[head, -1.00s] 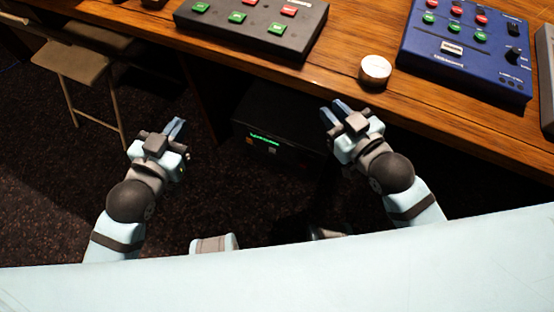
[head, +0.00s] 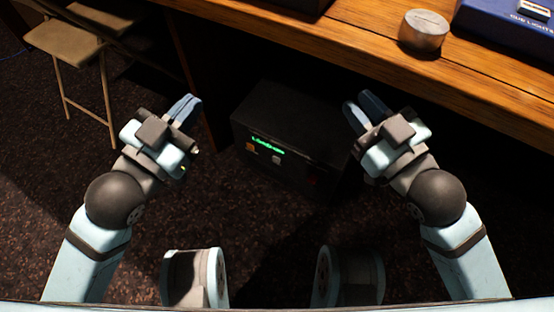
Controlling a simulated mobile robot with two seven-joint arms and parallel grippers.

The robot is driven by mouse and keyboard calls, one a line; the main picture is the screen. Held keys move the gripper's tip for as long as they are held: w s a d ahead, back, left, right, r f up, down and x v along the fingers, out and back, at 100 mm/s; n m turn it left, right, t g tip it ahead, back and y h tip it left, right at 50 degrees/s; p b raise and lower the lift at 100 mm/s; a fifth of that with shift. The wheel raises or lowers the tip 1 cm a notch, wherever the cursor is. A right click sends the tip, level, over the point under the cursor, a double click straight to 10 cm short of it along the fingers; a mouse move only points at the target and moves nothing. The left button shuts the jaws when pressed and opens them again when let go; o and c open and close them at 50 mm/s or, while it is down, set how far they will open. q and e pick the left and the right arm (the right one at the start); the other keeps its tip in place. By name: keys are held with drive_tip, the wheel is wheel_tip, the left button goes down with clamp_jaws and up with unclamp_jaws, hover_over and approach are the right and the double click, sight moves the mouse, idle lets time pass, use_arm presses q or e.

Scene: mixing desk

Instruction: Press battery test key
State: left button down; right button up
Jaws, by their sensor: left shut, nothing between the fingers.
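A black box unit (head: 290,110) stands on the floor under the desk, between my two grippers. Its front has a lit green display (head: 267,144), an orange key (head: 250,147), a pale grey key (head: 276,159) and a dark red key or light (head: 312,181). The labels are too small to read, so I cannot tell which is the battery test key. My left gripper (head: 190,106) is shut and empty, left of the box and apart from it. My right gripper (head: 360,110) is by the box's right side with nothing visible in it; its jaw opening is unclear.
The wooden desk (head: 400,80) runs across above and behind the box. A round metal-topped object (head: 423,32) and a blue console (head: 510,25) stand on it. The dark carpet before the box is clear.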

drive_tip(key=shift+s, duration=0.15)
clamp_jaws()
